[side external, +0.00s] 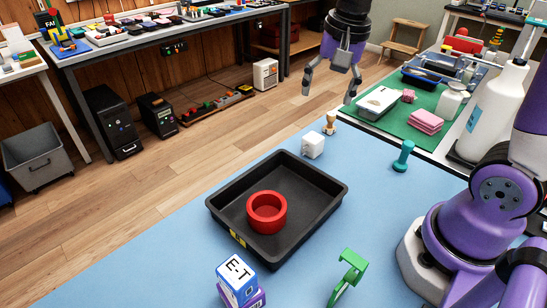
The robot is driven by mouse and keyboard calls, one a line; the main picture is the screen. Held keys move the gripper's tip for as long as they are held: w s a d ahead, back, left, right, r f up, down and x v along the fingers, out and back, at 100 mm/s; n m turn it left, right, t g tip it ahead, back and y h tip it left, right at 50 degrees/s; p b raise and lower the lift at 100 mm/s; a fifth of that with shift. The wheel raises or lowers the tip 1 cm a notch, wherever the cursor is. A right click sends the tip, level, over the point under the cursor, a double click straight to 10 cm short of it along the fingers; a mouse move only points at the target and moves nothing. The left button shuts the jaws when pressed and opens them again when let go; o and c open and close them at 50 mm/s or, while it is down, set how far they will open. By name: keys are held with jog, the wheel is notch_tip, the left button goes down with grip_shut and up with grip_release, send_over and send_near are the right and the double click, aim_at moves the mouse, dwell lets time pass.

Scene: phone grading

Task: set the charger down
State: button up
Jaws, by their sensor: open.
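A small white cube-shaped block (313,145), which looks like the charger, rests on the blue mat (160,250) just beyond the far right edge of the black tray (215,206). My gripper (328,93) is open at the top centre, with its fingers pointing down and nothing between them. It appears well above the white block in the picture, apart from it. The exact height over the table cannot be told from this one view.
A red ring (267,224) sits in the tray. A small tan piece (330,124), a teal dumbbell-shaped piece (403,156), a green stand (348,275) and an E-T box (237,280) stand around it. A green mat (395,128) holds a white box (379,103) and pink pads (426,122).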

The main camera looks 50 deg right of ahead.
jog(key=s+a+n+t, duration=0.3)
jog(key=s+n, duration=0.5)
jog(key=n, duration=0.3)
jog(key=shift+s+a, duration=0.4)
